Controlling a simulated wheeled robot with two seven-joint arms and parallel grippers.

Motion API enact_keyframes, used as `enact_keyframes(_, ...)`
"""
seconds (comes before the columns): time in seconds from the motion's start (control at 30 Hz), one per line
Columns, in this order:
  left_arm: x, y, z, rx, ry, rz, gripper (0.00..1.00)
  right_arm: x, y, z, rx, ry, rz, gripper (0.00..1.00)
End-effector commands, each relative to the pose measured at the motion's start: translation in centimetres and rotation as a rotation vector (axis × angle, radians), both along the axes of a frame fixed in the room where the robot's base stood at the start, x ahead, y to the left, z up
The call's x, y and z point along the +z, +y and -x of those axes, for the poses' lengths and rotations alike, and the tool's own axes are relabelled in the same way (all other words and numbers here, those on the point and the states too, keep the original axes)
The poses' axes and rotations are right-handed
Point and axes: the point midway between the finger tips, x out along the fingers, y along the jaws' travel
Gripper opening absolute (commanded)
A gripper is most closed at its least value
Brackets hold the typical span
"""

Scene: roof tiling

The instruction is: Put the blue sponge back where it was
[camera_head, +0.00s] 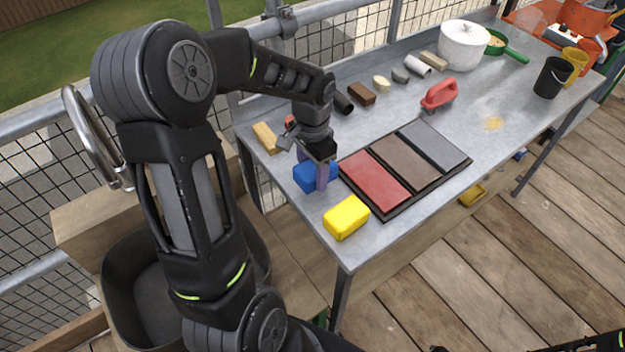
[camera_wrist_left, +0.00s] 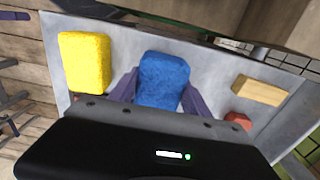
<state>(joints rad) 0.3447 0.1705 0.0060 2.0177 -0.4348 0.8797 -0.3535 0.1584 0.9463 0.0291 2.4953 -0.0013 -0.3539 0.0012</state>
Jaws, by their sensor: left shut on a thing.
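The blue sponge (camera_head: 309,177) is at the left end of the grey metal table, behind the yellow sponge (camera_head: 346,217) in the head view. My left gripper (camera_head: 320,172) points down and is shut on the blue sponge. In the left wrist view the blue sponge (camera_wrist_left: 162,80) sits between the two purple-grey fingers, with the yellow sponge (camera_wrist_left: 84,62) apart to its left. I cannot tell whether the blue sponge touches the table. My right gripper is not seen clearly; only a dark piece of my body shows at the bottom right of the head view.
A tray (camera_head: 383,213) with red, brown and grey pads lies right of the sponges. A wooden block (camera_head: 265,137) lies behind. A red-handled tool (camera_head: 438,95), a white pot (camera_head: 463,46) and a black cup (camera_head: 551,77) stand farther along.

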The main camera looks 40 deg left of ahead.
Motion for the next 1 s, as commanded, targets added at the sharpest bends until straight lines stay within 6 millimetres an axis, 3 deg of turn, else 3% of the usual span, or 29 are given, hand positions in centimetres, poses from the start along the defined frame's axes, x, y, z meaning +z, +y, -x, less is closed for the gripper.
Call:
enact_keyframes(0.3, -3.4, -0.1, 0.1, 0.000, 0.003, 0.001, 0.12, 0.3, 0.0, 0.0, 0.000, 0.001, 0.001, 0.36)
enact_keyframes(0.73, -4.2, 0.0, 0.0, 0.000, 0.001, 0.001, 0.12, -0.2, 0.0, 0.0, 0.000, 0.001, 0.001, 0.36)
enact_keyframes(0.77, -4.1, 0.0, 0.0, 0.000, 0.000, 0.001, 0.58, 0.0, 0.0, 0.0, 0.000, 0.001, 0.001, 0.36)
enact_keyframes(1.0, -4.0, 0.0, 0.0, 0.000, 0.001, 0.001, 0.77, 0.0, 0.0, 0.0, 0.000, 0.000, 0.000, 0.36)
